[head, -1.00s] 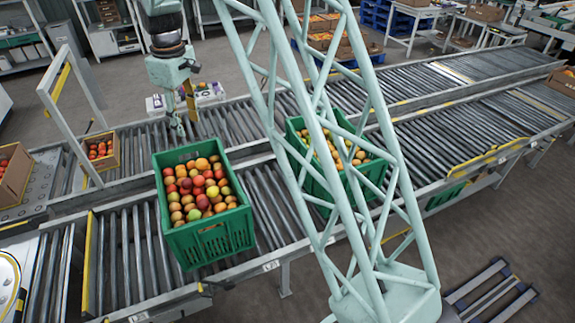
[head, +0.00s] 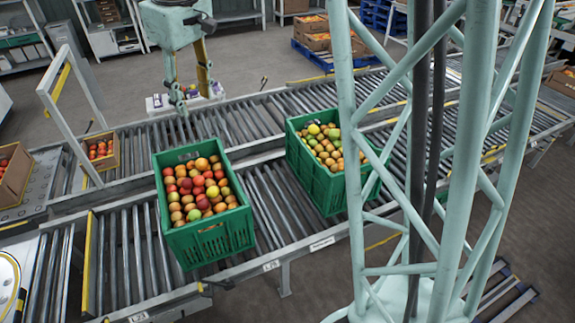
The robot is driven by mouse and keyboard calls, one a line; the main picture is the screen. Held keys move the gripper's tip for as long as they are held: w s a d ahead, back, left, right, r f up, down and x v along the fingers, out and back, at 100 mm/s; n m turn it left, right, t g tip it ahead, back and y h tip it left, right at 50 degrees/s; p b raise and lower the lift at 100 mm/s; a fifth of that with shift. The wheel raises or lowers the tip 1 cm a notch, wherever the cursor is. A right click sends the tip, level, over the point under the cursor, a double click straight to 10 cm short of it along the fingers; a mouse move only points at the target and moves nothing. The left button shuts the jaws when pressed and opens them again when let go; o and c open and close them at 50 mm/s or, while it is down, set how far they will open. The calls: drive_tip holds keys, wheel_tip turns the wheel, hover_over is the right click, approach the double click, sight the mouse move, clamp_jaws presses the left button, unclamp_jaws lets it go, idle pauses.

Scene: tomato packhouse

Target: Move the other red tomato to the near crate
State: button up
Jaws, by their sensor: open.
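A green crate (head: 212,241) at the front left stands on the rollers, full of red, orange and a few green tomatoes (head: 198,190). Several red tomatoes are among them, and I cannot tell which one the task means. A second green crate (head: 318,186) to its right holds mostly orange and yellow-green tomatoes (head: 325,146), partly hidden behind my lattice structure.
Roller conveyors (head: 245,120) run across the scene. A white frame (head: 72,95) rises beside the conveyor.

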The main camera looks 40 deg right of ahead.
drive_tip(key=s+r+m+t, duration=0.1)
drive_tip(key=s+r, duration=0.3)
drive_tip(key=s, duration=0.6)
drive_tip(key=s+r+m, duration=0.1)
drive_tip(key=s+r, duration=0.3)
drive_tip(key=s, duration=0.6)
drive_tip(key=s+f+m+t, duration=0.1)
drive_tip(key=s+m, duration=0.2)
drive_tip(key=s, duration=1.7)
drive_tip(key=shift+s+f, duration=0.35)
drive_tip(key=shift+f, duration=0.15)
wheel_tip(320, 180, down, 7)
drive_tip(key=b, duration=0.7)
